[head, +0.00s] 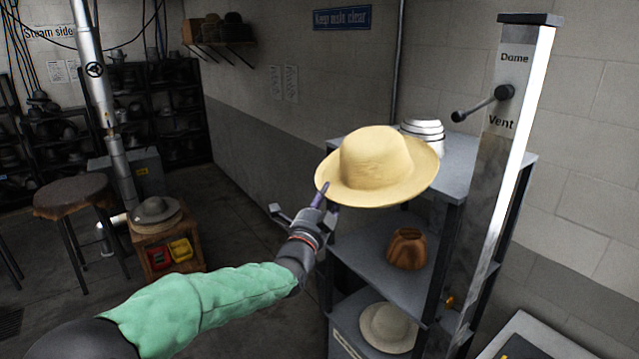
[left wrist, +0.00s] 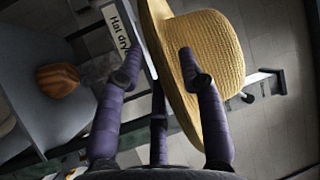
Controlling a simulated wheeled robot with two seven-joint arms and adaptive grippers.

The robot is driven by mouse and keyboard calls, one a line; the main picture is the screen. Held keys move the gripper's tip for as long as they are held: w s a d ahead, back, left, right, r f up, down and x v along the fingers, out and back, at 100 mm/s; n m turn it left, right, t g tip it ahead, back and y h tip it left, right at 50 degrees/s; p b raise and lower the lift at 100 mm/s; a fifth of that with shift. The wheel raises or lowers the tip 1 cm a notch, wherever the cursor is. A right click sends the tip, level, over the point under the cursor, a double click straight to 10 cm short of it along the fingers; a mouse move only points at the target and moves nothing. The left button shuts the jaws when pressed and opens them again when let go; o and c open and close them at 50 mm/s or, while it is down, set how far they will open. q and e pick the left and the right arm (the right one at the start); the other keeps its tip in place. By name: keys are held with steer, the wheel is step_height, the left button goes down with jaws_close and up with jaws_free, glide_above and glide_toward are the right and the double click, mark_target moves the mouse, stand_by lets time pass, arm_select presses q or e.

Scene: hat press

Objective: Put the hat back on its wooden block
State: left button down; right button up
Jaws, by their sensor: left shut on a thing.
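A straw-yellow hat (head: 376,163) with a round crown and wide brim is held up by my left gripper (head: 322,197), crown upward and slightly tilted. The purple fingers are shut on the near left part of the brim. In the left wrist view the woven hat (left wrist: 217,62) sits between the fingers (left wrist: 160,75). A brown, wooden-looking block (head: 407,249) with a grooved side stands on the middle shelf, below and to the right of the hat. It also shows in the left wrist view (left wrist: 57,79). My right gripper is out of view.
The grey shelf rack (head: 345,243) bears a white ribbed form (head: 423,138) on top and a pale hat (head: 389,328) low down. A metal post (head: 505,150) with a lever stands at its right. A wooden crate (head: 189,246) and stool (head: 75,196) stand at left.

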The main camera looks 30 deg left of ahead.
arm_select(q)
steer(key=s+d+f+m+h, duration=0.2)
steer(key=d+f, duration=0.4)
steer(key=f, duration=0.3)
steer(key=s+d+f+m+h, duration=0.1)
steer(key=s+d+f+h, duration=0.2)
steer(key=d+f, duration=0.3)
steer(key=s+d+f+m+h, duration=0.2)
steer(key=d+f+h, duration=0.3)
steer(key=f, duration=0.8)
steer(key=shift+s+d+m+g, duration=0.15)
steer(key=shift+d+m+g, duration=0.15)
steer(key=shift+d, duration=0.55)
